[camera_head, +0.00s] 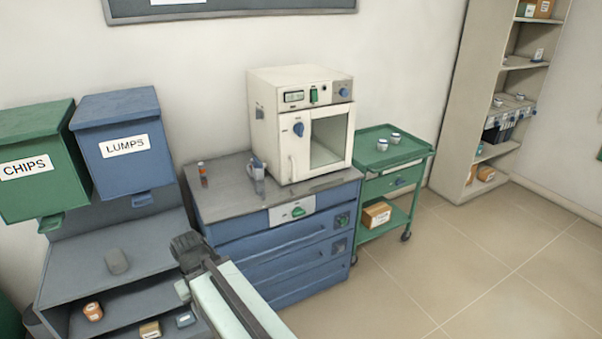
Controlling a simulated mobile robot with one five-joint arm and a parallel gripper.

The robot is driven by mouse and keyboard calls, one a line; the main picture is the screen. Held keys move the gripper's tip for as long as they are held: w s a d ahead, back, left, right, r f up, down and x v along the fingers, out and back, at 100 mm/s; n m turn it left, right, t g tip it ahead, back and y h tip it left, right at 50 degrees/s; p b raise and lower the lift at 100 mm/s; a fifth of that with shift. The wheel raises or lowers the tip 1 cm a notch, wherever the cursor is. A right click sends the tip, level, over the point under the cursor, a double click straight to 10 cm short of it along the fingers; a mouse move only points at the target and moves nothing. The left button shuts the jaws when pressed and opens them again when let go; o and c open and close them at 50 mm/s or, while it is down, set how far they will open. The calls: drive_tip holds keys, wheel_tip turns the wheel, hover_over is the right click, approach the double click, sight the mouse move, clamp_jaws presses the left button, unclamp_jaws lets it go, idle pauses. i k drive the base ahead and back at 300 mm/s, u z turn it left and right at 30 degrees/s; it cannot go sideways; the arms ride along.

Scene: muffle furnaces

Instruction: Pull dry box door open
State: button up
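The dry box, a cream-white cabinet (275,100), stands on a grey-topped blue drawer unit against the wall. Its front door (328,138) has a glass window and looks closed. A blue knob (299,129) sits on the front, left of the window. A thin pale handle (292,166) shows low on the left side of the front. My arm reaches up from the bottom of the picture. My gripper (186,247) is dark and small, in front of the drawer unit's left side. It is well apart from the dry box, lower and to the left. Its fingers are not clear.
The blue drawer unit (285,243) has a grey top with a small bottle (203,174) and a grey-blue item (257,168). A green cart (395,160) stands right of it. Bins marked CHIPS (27,170) and LUMPS (124,148) are left. Floor (500,260) is clear at right.

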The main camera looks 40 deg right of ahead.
sight(293, 150)
drive_tip(key=z, duration=0.3)
drive_tip(key=i, duration=1)
drive_tip(key=u, duration=0.05)
